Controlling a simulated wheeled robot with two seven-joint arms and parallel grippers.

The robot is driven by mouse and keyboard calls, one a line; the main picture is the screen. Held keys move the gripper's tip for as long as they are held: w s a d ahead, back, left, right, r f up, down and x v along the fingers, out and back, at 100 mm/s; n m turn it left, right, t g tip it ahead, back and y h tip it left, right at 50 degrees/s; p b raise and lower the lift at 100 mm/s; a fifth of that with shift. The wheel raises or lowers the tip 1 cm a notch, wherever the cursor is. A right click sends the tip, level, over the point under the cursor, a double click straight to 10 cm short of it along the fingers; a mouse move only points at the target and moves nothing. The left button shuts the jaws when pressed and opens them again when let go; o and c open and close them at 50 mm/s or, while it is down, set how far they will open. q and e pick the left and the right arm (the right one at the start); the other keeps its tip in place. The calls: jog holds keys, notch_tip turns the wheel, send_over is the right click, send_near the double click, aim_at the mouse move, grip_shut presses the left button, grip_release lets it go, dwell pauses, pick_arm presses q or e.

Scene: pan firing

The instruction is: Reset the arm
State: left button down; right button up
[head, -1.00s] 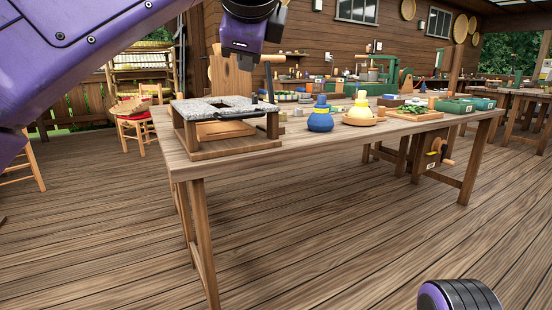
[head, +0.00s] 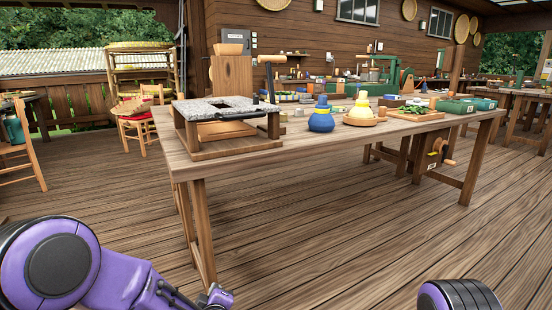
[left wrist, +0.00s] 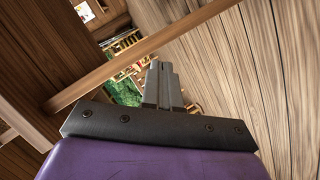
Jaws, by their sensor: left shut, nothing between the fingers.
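My left arm lies low at the bottom left of the head view, well below the tabletop and in front of the wooden table (head: 240,163).
Chairs (head: 22,150) stand at the left. The floor before the table is open.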

pick_arm(q)
jog(key=s+a+f+m+g+h, duration=0.1)
jog(key=s+a+f+m+g, duration=0.2)
jog(key=s+f, duration=0.5)
jog(key=s+a+f+m+g, duration=0.2)
jog(key=s+a+f+m, duration=0.15)
jog(key=s+f, duration=0.5)
jog(key=s+a+f+g+y, duration=0.1)
jog(key=s+a+f+g, duration=0.25)
jog(key=s, duration=0.65)
jog(key=s+a+f+g, duration=0.25)
jog(key=s+a, duration=0.25)
jog(key=s, duration=0.5)
notch_tip(320, 180, up, 29)
jog(key=p, duration=2.9)
jog(key=shift+s+d+t+p, duration=0.25)
jog(key=shift+d+t+p, duration=0.05)
jog(key=shift+t, duration=0.1)
